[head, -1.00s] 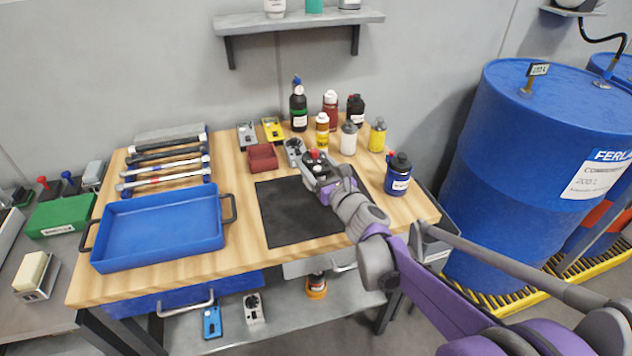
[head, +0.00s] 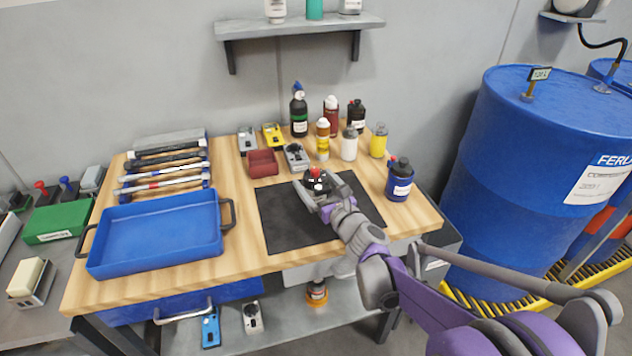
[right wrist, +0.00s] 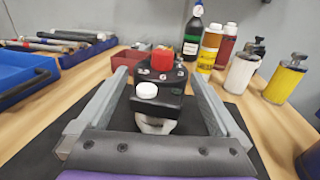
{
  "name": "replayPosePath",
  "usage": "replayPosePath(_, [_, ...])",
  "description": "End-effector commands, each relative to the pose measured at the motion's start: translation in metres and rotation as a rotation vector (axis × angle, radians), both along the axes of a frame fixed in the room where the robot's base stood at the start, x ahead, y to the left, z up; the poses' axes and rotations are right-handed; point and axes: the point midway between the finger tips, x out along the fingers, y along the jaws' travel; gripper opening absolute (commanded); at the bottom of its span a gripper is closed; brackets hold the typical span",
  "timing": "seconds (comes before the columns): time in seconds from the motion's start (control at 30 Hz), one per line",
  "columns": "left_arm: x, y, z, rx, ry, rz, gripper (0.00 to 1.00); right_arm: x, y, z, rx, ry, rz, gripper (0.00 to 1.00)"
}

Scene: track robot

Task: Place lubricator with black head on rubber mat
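The lubricator with black head (head: 314,186) has a red cap on top and stands over the far part of the black rubber mat (head: 290,225). In the right wrist view the lubricator (right wrist: 158,95) looks upright, with a white knob in front and a pale body below; its base is hidden. My right gripper (head: 317,180) is open around it. In the wrist view the fingers of my right gripper (right wrist: 158,75) lie on both sides with visible gaps. The mat shows dark below the fingers. My left gripper is not in view.
Several bottles stand behind the mat, including a white one (head: 349,148) and a yellow one (head: 378,145). A blue bottle (head: 399,184) is to the right. A red bin (head: 262,163) and grey device (head: 296,156) sit behind. A blue tray (head: 155,240) is left. The near mat is bare.

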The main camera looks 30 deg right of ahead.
Motion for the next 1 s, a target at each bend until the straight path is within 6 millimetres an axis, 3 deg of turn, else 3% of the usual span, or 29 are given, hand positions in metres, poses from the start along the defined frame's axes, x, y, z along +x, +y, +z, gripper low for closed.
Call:
replayPosePath(0.27, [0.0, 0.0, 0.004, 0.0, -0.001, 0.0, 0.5, -0.007, 0.0, 0.004, 0.0, 0.0, -0.001, 1.0])
replayPosePath(0.7, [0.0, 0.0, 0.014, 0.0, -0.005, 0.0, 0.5, -0.095, 0.003, 0.005, -0.001, 0.0, -0.003, 1.0])
replayPosePath(1.0, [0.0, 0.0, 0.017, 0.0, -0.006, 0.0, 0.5, -0.12, 0.005, 0.004, -0.001, 0.0, -0.001, 1.0])
